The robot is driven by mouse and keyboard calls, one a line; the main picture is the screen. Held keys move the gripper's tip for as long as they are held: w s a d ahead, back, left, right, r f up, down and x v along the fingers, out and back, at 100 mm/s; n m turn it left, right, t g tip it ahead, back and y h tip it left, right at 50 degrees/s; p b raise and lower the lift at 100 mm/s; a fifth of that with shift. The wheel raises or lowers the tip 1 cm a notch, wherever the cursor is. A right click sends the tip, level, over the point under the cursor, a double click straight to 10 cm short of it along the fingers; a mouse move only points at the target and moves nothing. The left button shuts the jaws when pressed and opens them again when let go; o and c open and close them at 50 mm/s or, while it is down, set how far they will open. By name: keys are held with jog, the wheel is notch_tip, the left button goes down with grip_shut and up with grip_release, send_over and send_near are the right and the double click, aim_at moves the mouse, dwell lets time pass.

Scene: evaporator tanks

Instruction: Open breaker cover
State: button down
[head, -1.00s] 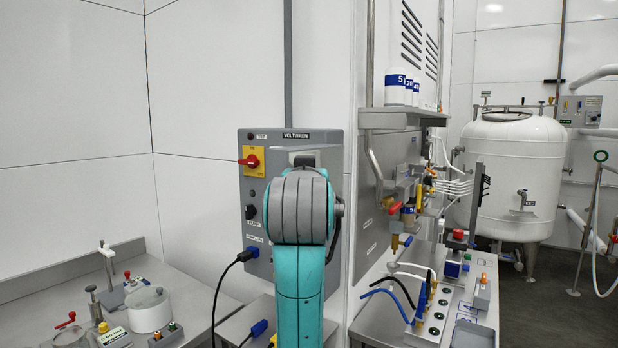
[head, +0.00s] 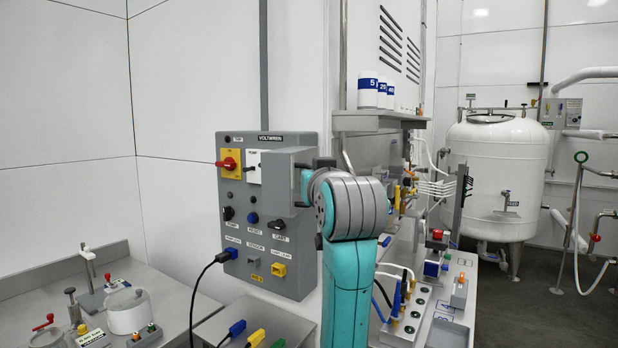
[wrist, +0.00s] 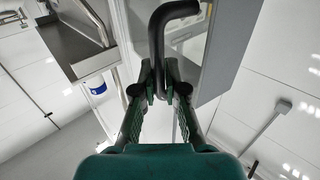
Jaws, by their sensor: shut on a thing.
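The grey breaker cover (head: 283,178) stands swung out from the right side of the grey panel (head: 236,262) in the head view. A white breaker face with small switches (head: 253,167) is exposed to its left. In the wrist view my gripper (wrist: 160,88) is shut on the bent black handle (wrist: 178,12) of the cover, whose grey face (wrist: 220,50) lies beside and behind it. In the head view my arm hides the fingertips and the grip.
The panel also carries a red-and-yellow rotary switch (head: 230,163), black knobs and a plugged cable. A low table (head: 60,285) with small devices is at the left.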

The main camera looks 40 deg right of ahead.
jog(key=shift+r, duration=0.3)
jog(key=c, duration=1.2)
grip_release()
jog(key=shift+f, duration=0.1)
jog(key=v, duration=1.2)
jog(key=shift+f, duration=0.15)
